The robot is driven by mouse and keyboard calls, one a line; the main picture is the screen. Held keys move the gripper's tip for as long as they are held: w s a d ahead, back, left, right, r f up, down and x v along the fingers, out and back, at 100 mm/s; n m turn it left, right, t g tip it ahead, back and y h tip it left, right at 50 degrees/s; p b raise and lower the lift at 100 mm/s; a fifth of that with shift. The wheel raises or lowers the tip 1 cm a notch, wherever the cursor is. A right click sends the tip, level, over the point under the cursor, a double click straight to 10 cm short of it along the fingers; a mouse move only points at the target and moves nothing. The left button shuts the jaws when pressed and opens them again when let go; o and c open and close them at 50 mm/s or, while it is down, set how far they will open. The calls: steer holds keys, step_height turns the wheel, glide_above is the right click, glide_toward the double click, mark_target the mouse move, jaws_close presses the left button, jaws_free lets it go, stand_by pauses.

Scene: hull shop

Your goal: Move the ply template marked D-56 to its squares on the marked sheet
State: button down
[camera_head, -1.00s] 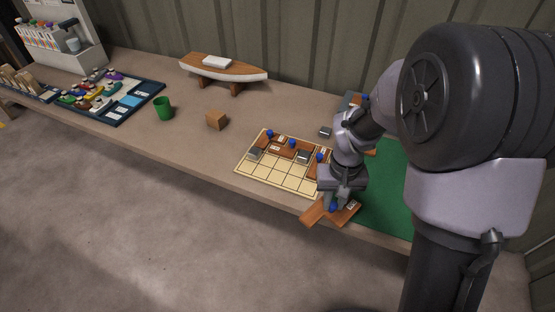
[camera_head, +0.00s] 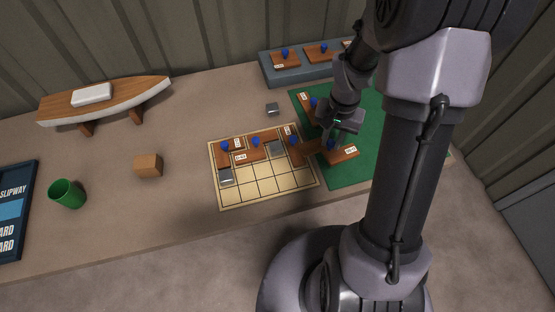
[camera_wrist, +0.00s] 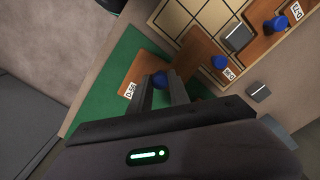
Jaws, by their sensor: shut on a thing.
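My gripper (camera_head: 333,138) is shut on the blue knob of a brown ply template (camera_head: 342,157). Its white label reads D-56 in the wrist view (camera_wrist: 130,90). The template hangs over the green mat's left side, its left end overlapping the marked sheet's right edge in the head view. The marked sheet (camera_head: 265,188), a pale grid, lies to the left. Brown templates with blue knobs (camera_head: 250,152) cover much of its back rows, with grey blocks (camera_head: 226,178) among them. Its front squares are bare. The gap under the held template is hard to judge.
The green mat (camera_head: 345,178) bears another template (camera_head: 305,100) behind my gripper. A blue-grey tray (camera_head: 270,72) with templates stands at the back. A small grey block (camera_head: 272,109), a wooden cube (camera_head: 148,165), a green cup (camera_head: 67,194) and a model boat (camera_head: 105,103) stand on the table.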

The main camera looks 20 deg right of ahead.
steer(key=shift+s+d+m, duration=0.3)
steer(key=shift+d+m, duration=0.2)
steer(key=shift+d, duration=0.4)
steer(key=shift+f, duration=0.25)
steer(key=a+b, duration=0.1)
steer(key=a, duration=0.4)
steer(key=a+f+b, duration=0.1)
steer(key=a, duration=0.4)
steer(key=a+b, duration=0.2)
steer(key=a, duration=0.3)
steer(key=shift+f, duration=0.25)
steer(key=shift+a+f+m, duration=0.15)
steer(key=shift+a+m, duration=0.15)
steer(key=shift+w+f+b, duration=0.1)
steer(key=shift+f+b, duration=1.2)
steer(key=shift+f, duration=0.4)
steer(key=c, duration=1.2)
jaws_free()
steer(key=shift+c, duration=0.2)
